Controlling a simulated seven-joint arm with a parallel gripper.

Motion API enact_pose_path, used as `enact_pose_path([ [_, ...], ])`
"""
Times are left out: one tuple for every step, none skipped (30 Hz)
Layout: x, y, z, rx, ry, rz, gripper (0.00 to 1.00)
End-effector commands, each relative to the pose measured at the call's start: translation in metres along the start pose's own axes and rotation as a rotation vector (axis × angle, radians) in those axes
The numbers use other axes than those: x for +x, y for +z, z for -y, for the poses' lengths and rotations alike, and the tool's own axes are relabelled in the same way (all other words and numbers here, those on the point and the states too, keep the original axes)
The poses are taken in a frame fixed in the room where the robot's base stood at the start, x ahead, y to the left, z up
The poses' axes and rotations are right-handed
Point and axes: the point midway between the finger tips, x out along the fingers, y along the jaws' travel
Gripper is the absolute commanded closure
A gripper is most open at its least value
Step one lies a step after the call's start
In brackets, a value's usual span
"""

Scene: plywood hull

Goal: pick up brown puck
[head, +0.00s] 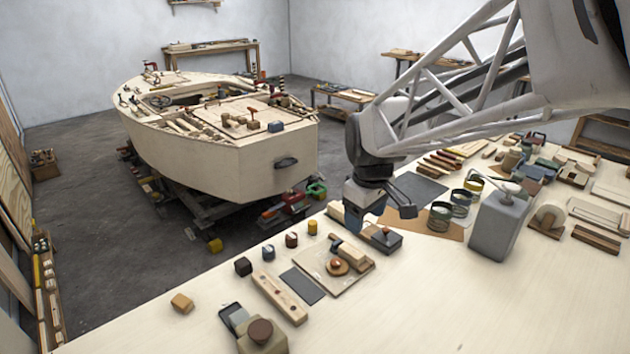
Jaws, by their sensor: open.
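Nothing shows between the fingers.
A light wooden bar with holes (279,297), a dark flat plate (303,285) and several small blocks lie around the discs. A grey canister (498,222) and green-grey rings (440,216) stand right of my gripper. The bench's near right is clear. A wooden boat hull (225,160) stands behind.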

Motion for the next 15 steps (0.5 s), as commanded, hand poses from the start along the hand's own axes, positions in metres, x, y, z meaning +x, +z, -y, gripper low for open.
enact_pose_path([
  [0.007,-0.014,-0.002,-0.039,-0.006,0.006,0.33],
  [0.010,-0.022,-0.003,-0.064,-0.009,0.008,0.33],
  [0.015,-0.033,-0.004,-0.098,-0.013,0.012,0.33],
  [0.019,-0.041,-0.005,-0.124,-0.016,0.014,0.33],
  [0.023,-0.049,-0.006,-0.148,-0.019,0.016,0.33],
  [0.028,-0.060,-0.007,-0.182,-0.022,0.019,0.33],
  [0.032,-0.068,-0.007,-0.208,-0.026,0.021,0.33],
  [0.037,-0.076,-0.007,-0.232,-0.029,0.023,0.33],
  [0.043,-0.086,-0.008,-0.266,-0.033,0.026,0.33],
  [0.047,-0.094,-0.008,-0.291,-0.036,0.029,0.33],
  [0.052,-0.102,-0.008,-0.316,-0.039,0.031,0.33],
  [0.058,-0.113,-0.007,-0.351,-0.043,0.033,0.33],
  [0.063,-0.121,-0.007,-0.376,-0.047,0.035,0.33],
  [0.068,-0.129,-0.006,-0.400,-0.050,0.037,0.33],
  [0.075,-0.139,-0.005,-0.434,-0.055,0.040,0.33],
])
